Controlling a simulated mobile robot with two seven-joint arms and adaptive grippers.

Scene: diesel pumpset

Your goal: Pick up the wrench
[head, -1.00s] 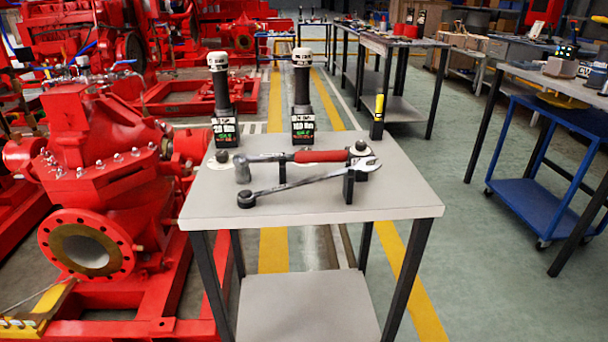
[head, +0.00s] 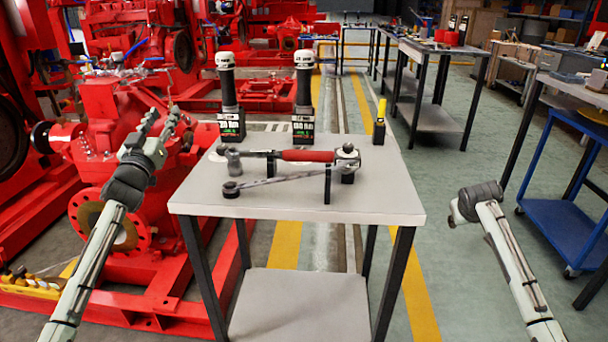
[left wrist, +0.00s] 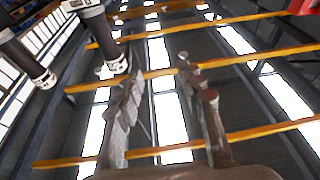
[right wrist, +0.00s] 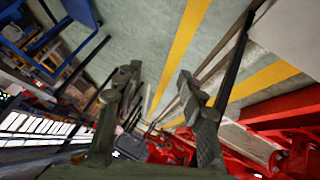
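A grey combination wrench (head: 280,181) lies in front on the small table (head: 385,205), its ring end at the left. Its right part rests at a black upright holder (head: 327,185); the far right end is hard to make out. Just behind it lies a torque wrench (head: 307,156) with a red handle. My left gripper (head: 163,117) is raised left of the table, apart from both tools, fingers pointing up. In the left wrist view the fingers (left wrist: 152,72) are spread and empty. My right gripper's fingers (right wrist: 158,75) are spread and empty in the right wrist view.
Two black cylinders with white caps, left (head: 229,95) and right (head: 303,95), stand at the table's back. A yellow-topped black device (head: 380,122) stands at back right. A red pump (head: 100,140) stands close on the left. A blue cart (head: 555,220) is at right.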

